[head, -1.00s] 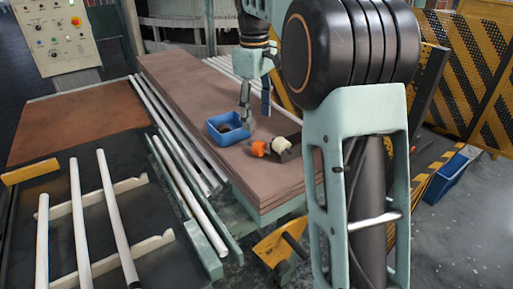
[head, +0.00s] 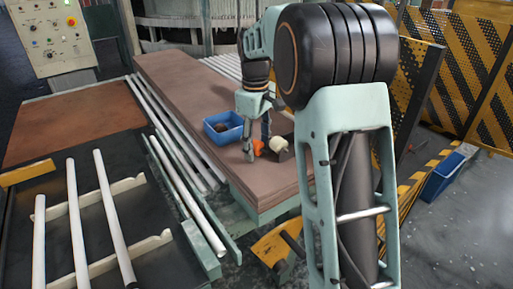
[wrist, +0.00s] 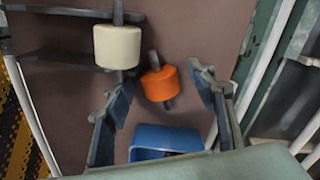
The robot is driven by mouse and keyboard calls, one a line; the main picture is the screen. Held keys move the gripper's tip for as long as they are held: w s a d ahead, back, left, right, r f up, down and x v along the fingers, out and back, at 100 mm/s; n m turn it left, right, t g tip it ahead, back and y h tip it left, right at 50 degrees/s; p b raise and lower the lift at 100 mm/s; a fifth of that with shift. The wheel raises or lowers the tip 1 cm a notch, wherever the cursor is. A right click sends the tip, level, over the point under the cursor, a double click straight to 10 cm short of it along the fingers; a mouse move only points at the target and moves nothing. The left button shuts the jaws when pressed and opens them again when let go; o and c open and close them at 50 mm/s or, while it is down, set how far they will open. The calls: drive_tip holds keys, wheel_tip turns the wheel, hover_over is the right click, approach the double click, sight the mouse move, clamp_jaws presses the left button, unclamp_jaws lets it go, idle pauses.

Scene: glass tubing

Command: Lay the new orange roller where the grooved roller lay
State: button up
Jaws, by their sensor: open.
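The orange roller (wrist: 159,84), with a dark shaft, lies on the brown board. It also shows in the head view (head: 259,148). My gripper (wrist: 163,98) is open and empty, its fingers either side of the roller's line in the wrist view and apart from it. In the head view my gripper (head: 258,150) is low over the board beside the orange roller, partly covering it. A cream roller (wrist: 117,47) sits at a dark bracket (wrist: 65,60) next to it. A dark brownish thing lies in the blue bin (head: 211,132); I cannot tell whether it is the grooved roller.
The blue bin's rim (wrist: 165,129) shows close under my gripper in the wrist view. The brown board (head: 165,75) is clear behind the bin. White tubes (head: 113,205) lie on racks at the left. A yellow-striped barrier (head: 470,65) stands at the right.

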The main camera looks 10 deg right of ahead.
drive_tip(key=c, duration=1.4)
